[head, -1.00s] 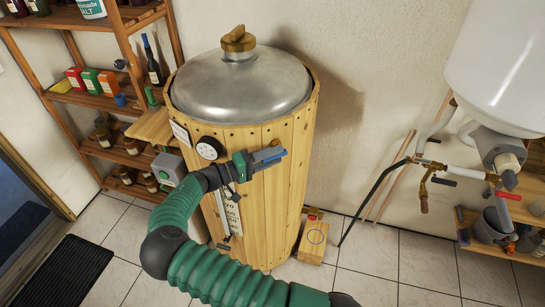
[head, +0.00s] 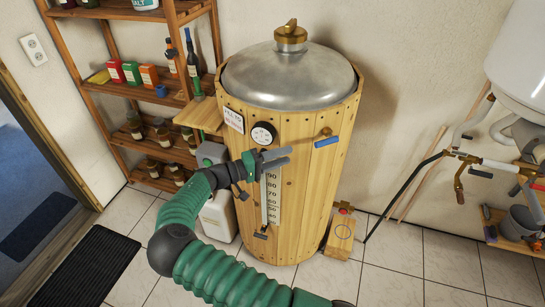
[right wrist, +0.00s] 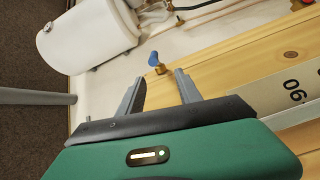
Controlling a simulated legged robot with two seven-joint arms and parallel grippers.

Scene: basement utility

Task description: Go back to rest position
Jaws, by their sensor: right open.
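My right gripper (head: 288,156) is open and empty in front of the wooden barrel (head: 310,190). Its arm comes up from the bottom of the head view. A valve with a blue handle (head: 326,141) sticks out of the barrel, to the right of the fingertips and apart from them. In the right wrist view the blue handle (right wrist: 154,58) shows beyond the open fingers (right wrist: 160,78), with nothing between them. My left gripper is not in view.
The barrel has a metal lid (head: 288,76), a gauge (head: 263,134) and a number scale (head: 272,200). Wooden shelves (head: 120,82) stand at left, a white tank (head: 520,60) with pipes at right. A small wooden block (head: 342,242) is on the tiled floor. Floor is clear at front right.

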